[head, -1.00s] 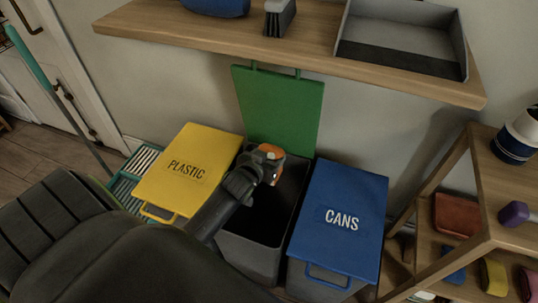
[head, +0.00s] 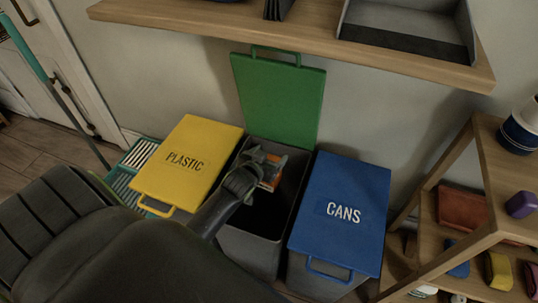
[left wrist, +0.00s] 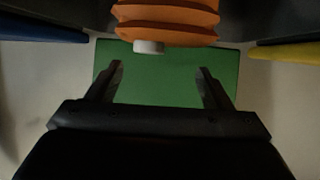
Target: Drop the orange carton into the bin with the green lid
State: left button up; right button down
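The orange carton (head: 268,183) shows beside the tips of my left gripper (head: 268,168), over the mouth of the open middle bin (head: 252,238). In the left wrist view the carton (left wrist: 168,24) is orange with a white cap. There my left gripper (left wrist: 160,74) has its fingers spread wide with nothing between them, and the carton is beyond the tips, apart from them. The green lid (head: 280,98) stands raised against the wall behind the bin; it also shows in the left wrist view (left wrist: 160,88). My right gripper is not in view.
A bin with a yellow PLASTIC lid (head: 188,172) stands left of the open bin, and one with a blue CANS lid (head: 341,215) right of it; both are closed. A wooden shelf (head: 300,45) overhangs behind. A wooden rack (head: 485,150) stands at the right.

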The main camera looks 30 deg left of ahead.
pick_arm(q)
jog(key=shift+o, duration=1.1)
jog(key=shift+s, duration=0.1)
jog(key=shift+s+r, duration=0.15)
jog(key=shift+s, duration=0.2)
jog(key=p+v, duration=0.3)
jog(key=v, duration=1.3)
jog(key=shift+s, duration=0.2)
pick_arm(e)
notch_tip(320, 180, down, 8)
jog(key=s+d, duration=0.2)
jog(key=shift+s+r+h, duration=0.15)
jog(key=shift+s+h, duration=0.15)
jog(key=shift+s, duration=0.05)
pick_arm(q)
jog(key=shift+s, duration=0.1)
